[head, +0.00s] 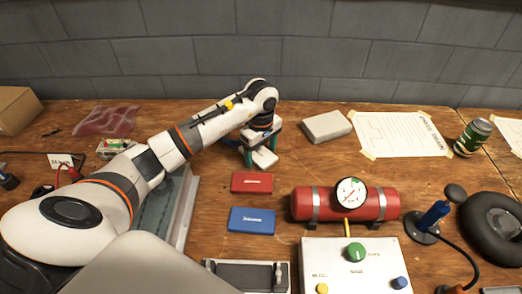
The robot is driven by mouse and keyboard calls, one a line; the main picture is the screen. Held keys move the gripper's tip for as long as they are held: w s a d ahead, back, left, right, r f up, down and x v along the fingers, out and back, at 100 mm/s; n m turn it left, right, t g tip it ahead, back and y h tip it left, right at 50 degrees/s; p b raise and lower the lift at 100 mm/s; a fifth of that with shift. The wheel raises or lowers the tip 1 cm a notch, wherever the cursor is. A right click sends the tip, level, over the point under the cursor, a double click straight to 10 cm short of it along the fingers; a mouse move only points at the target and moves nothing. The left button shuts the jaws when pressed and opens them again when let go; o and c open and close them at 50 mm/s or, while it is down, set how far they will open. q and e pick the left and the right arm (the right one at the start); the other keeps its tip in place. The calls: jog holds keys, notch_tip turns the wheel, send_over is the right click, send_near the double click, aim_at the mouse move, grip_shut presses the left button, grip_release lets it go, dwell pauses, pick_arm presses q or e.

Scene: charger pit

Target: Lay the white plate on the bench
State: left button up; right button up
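A small white plate (265,158) shows low under my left gripper (260,154), close to the brown wooden bench (215,217). My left gripper points down, with its two green fingers wide apart on either side of the plate. The gripper partly covers the plate, and I cannot tell whether the fingers touch it. The plate looks flat and at or very near the bench top. My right gripper is not in view.
A pale grey block (326,126), red box (252,182) and blue box (251,220) lie nearby.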

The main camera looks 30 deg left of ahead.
aim_at(261, 154)
pick_arm(q)
notch_tip(261, 154, up, 12)
jog(key=p, duration=0.7)
jog(key=shift+r+p, duration=0.2)
jog(key=shift+p, duration=0.2)
